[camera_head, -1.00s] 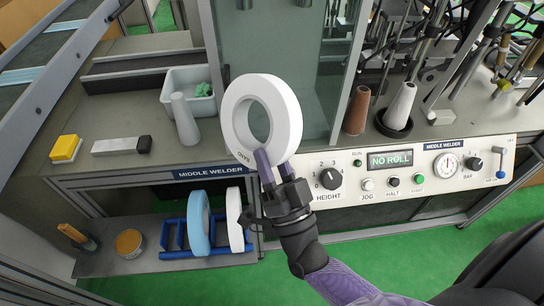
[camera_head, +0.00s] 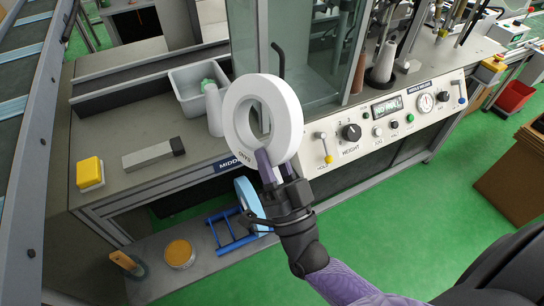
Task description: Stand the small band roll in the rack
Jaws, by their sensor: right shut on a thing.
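My right gripper (camera_head: 268,168) is shut on a white band roll (camera_head: 285,126) by its lower rim. The roll is a thick ring with its open face towards me, held up in front of the machine. The blue rack (camera_head: 236,243) is on the low shelf, below and left of the gripper. A light blue roll (camera_head: 246,204) stands in it. My gripper and wrist hide the rack's right end, so I cannot tell what stands there. My left gripper is not in view.
A round tin (camera_head: 180,254) is on the low shelf. The control panel (camera_head: 385,118) is at the right. Green floor lies open in front.

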